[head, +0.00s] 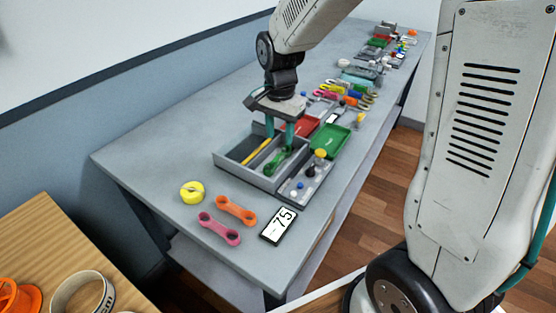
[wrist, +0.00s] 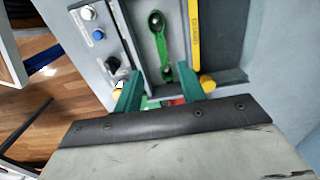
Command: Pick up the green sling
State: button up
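The green sling (head: 278,162) lies in a middle compartment of the grey divided tray (head: 262,183). It is a dark green strap with a loop at each end, and it also shows in the wrist view (wrist: 158,48). My gripper (head: 280,139) is above the tray, pointing down, its two teal fingers apart. In the wrist view the fingers of my gripper (wrist: 160,78) stand on either side of the line of the sling, with nothing seen between them gripped. The sling's near end is partly hidden near the fingers in the wrist view.
A yellow strip (head: 257,152) lies in the compartment beside the sling. A green tray (head: 331,141) and a red tray (head: 301,125) stand behind. A yellow roll (head: 192,192), orange sling (head: 236,210), pink sling (head: 219,229) and "75" card (head: 279,225) lie in front.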

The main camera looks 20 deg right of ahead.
aim_at(278, 157)
jog(key=f, duration=0.7)
jog(key=shift+w+a+f, duration=0.2)
jog(key=shift+f, duration=0.1)
grip_shut()
